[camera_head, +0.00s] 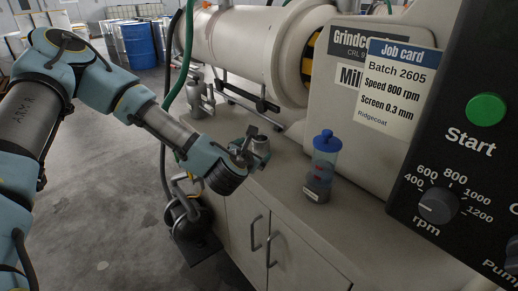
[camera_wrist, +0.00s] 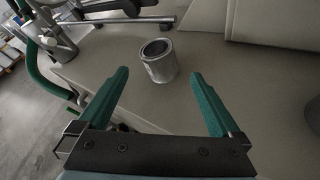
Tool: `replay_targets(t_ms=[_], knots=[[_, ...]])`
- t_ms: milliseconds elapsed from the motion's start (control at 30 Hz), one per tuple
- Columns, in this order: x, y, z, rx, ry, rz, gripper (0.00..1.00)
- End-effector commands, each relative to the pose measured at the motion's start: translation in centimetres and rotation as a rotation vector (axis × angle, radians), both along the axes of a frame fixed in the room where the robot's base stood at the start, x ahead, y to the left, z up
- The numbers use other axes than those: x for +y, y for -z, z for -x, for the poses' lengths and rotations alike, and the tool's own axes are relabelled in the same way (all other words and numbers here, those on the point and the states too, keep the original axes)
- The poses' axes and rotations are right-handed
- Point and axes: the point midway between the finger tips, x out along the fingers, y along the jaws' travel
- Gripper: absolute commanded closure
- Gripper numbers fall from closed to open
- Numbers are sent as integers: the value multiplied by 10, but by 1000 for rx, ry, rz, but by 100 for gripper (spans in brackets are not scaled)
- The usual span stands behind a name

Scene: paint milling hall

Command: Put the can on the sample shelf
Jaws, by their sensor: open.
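The can (camera_wrist: 159,64) is a small metal can with an open top, upright on the grey bench top (camera_wrist: 260,100). In the head view the can (camera_head: 261,148) shows just behind my gripper (camera_head: 246,143), which partly hides it. In the wrist view my gripper (camera_wrist: 156,92) is open, its two green fingers spread wide. The can stands ahead of the fingertips and lies between their lines, a little nearer the right finger. No finger visibly touches it. I see no sample shelf that I can make out in either view.
A clear cylinder with a blue lid (camera_head: 324,165) stands on the bench right of the can. The milling machine (camera_head: 250,45) rises behind. A control panel (camera_head: 450,170) fills the right side. Pipe fittings (camera_head: 200,98) and a green hose (camera_head: 184,65) are left of the can. Drums (camera_head: 138,45) stand far back.

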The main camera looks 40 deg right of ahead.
Motion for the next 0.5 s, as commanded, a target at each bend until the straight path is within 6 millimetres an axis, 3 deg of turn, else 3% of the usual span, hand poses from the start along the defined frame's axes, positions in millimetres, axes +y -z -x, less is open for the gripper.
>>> replay_targets(t_ms=[100,267,500], knots=[[-10,-4,11,153,-140,152,0],[-14,-8,13,254,-247,259,0],[-34,-2,-6,267,-269,278,0]])
